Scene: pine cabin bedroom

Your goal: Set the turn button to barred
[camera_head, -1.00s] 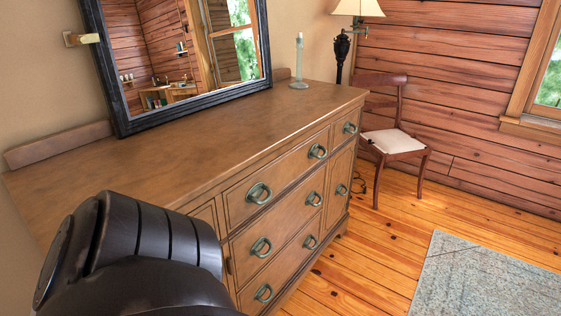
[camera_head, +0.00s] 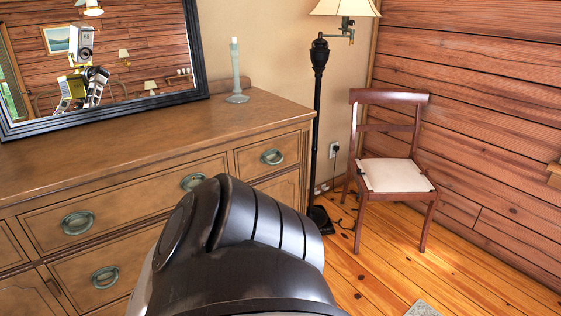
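No turn button can be made out in the head view now. Neither of my grippers is in view. A dark, rounded link of one of my arms fills the bottom middle and hides part of the dresser front. The dresser (camera_head: 140,130) stands on the left, with a black-framed mirror (camera_head: 150,52) on its top.
A pale green candlestick (camera_head: 236,85) stands at the dresser's right end. Beyond it are a floor lamp (camera_head: 319,100) and a wooden chair (camera_head: 390,175) with a white seat. Wood floor (camera_head: 460,270) is clear at the lower right.

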